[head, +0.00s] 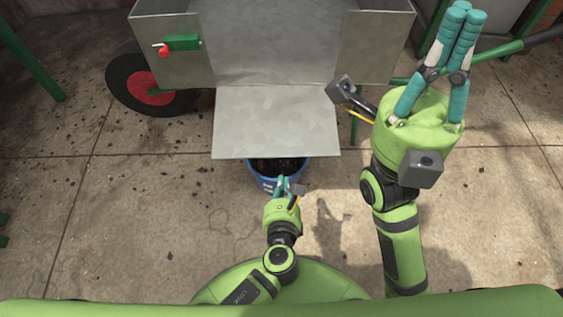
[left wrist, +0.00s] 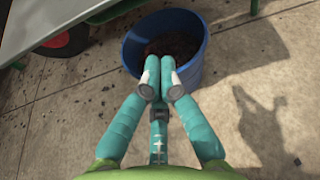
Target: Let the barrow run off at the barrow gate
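The barrow is a grey metal box (head: 275,40) on a black-and-red wheel (head: 148,88). A flat metal plate (head: 275,120) juts out from its front. A green latch with a red knob (head: 182,43) is on the front's left side. Under the plate's near edge stands a blue bucket (head: 279,178) holding dark material; it also shows in the left wrist view (left wrist: 190,80). My left gripper (head: 283,183) has its fingers together at the bucket's near rim; I cannot tell if they touch it. My right gripper (head: 462,25) is raised at the right, fingers together, apparently empty.
A green bar with a black grip (head: 540,36) runs behind my right gripper. A green post (head: 30,60) stands at the far left. The concrete floor (head: 130,210) is clear at left, with dark crumbs scattered on it.

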